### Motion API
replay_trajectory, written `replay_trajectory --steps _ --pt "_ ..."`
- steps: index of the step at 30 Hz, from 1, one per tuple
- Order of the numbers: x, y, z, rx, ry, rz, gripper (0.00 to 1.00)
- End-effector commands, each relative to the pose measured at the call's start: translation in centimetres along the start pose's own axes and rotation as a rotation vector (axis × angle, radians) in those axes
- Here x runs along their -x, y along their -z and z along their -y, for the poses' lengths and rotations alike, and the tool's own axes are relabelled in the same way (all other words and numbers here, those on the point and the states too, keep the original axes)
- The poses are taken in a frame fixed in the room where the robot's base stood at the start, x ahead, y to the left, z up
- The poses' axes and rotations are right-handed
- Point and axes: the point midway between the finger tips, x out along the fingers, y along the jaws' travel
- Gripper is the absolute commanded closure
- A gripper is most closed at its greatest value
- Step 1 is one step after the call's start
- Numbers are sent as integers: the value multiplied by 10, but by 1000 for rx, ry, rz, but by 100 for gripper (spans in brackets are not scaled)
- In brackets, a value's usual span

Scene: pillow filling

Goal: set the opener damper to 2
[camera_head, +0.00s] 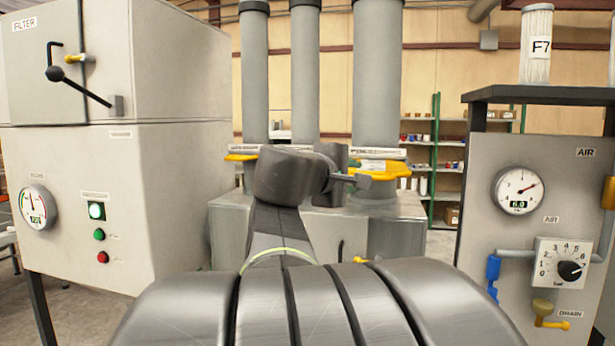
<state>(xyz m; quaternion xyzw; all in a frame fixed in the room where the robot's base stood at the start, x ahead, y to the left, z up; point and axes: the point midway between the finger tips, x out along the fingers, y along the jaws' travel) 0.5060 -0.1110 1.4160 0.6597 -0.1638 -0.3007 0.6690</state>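Three grey vertical ducts rise behind my arm from a grey metal housing (395,228). The right duct (377,70) has a yellow damper part (396,168) at its foot, under a white label strip (388,153). The left duct (255,75) has a similar yellow part (238,157) under another label. The label print is too small to read surely, so I cannot tell which is the opener damper. My gripper (358,181) is in front of the right duct's foot, overlapping its yellow part in view. Whether they touch, and the finger gap, are unclear. My arm hides the middle duct's foot.
At left stands a cabinet marked FILTER (165,60), with a gauge and buttons. At right, an AIR panel (490,160) carries a round gauge (519,190), a numbered dial with a black knob (570,271), and blue and yellow valves. Shelves stand behind.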

Motion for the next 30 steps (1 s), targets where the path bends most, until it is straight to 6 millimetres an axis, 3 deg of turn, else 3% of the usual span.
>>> replay_trajectory --steps 9,15,29,30 --pt "-63 -1 0 1 4 4 68" --pt "-91 -1 0 0 3 2 68" --pt "-102 0 1 -2 2 0 68" --pt "-102 0 1 -2 2 0 76"
